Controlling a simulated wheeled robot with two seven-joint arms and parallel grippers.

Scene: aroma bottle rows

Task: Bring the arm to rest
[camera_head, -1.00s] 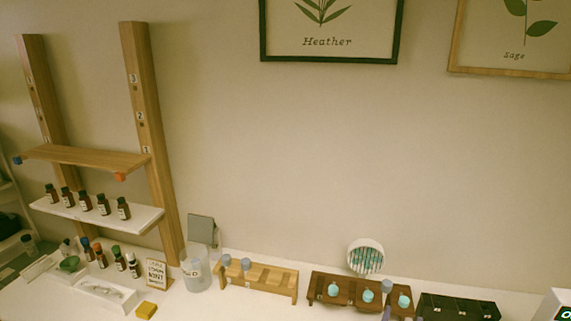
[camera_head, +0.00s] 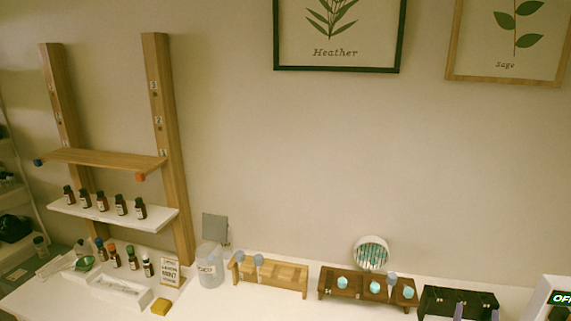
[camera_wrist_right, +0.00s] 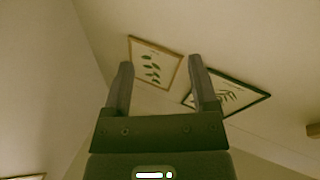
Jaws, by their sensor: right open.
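My right gripper (camera_head: 476,313) shows at the bottom edge of the head view as two bluish fingertips, apart, in front of the black rack (camera_head: 432,300). In the right wrist view my right gripper (camera_wrist_right: 160,62) is open. Its two fingers stand wide apart with nothing between them, and the wall and framed plant pictures show beyond. The rest of the right arm is hidden below the head view. My left gripper is in neither view.
A dark brown rack (camera_head: 327,287) with several light-blue-topped bottles and a light wood rack (camera_head: 290,280) stand on the white counter. A clear jar (camera_head: 210,268), yellow block (camera_head: 160,306), white tray (camera_head: 125,292) and wooden shelf unit (camera_head: 168,140) are to the left.

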